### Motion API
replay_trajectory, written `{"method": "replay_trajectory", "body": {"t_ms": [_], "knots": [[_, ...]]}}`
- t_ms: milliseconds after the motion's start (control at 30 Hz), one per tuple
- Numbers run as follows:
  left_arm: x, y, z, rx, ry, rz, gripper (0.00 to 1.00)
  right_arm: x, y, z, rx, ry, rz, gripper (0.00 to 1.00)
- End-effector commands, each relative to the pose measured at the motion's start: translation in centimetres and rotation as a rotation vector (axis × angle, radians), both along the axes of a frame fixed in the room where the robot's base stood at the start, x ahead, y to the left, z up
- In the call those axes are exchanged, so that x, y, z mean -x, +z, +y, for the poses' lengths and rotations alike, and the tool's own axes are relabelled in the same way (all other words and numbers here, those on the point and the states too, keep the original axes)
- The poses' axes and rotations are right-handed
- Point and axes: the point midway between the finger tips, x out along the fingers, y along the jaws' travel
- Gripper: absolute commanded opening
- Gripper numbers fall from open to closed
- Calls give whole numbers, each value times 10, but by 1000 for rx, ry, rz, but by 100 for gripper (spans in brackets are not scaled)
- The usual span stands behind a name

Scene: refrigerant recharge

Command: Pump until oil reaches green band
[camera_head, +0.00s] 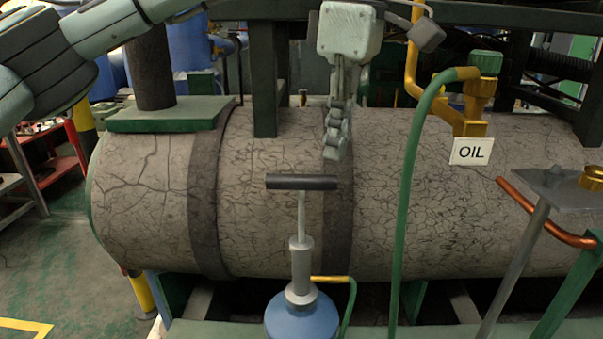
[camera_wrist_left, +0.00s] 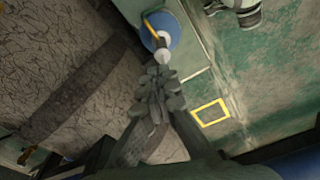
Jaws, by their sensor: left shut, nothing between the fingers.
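The hand pump stands upright in front of the large cracked grey tank (camera_head: 440,200). It has a black T-handle (camera_head: 285,182), a thin light rod (camera_head: 301,215), a grey barrel (camera_head: 301,265) and a blue base (camera_head: 302,318). The base also shows in the left wrist view (camera_wrist_left: 175,38). My left gripper (camera_head: 335,150) is shut and empty, fingers pointing down, above and slightly right of the handle in the head view. In the left wrist view its fingers (camera_wrist_left: 157,90) cover part of the pump. No green band is discernible.
A green hose (camera_head: 408,190) runs up to a brass fitting with a green knob (camera_head: 486,62), above an OIL sign (camera_head: 471,151). A grey stand with a flat plate (camera_head: 560,190) and a copper pipe (camera_head: 535,215) are at the right. A red cart (camera_head: 62,165) is at the left.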

Motion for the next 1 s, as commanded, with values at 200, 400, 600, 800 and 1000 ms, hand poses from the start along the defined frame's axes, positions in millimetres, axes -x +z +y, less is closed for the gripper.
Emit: {"method": "replay_trajectory", "body": {"t_ms": [200,400,600,800,1000], "knots": [[1,28,-3,0,0,-2,0,0,0,0,0,0,0,40],[2,33,-3,0,-1,1,0,0,0,0,0,0,0,40],[2,32,-3,0,-1,0,0,0,0,0,0,0,0,40],[2,32,-3,0,-1,0,0,0,0,0,0,0,0,40],[2,32,-3,0,-1,0,0,0,0,0,0,0,0,40]]}}
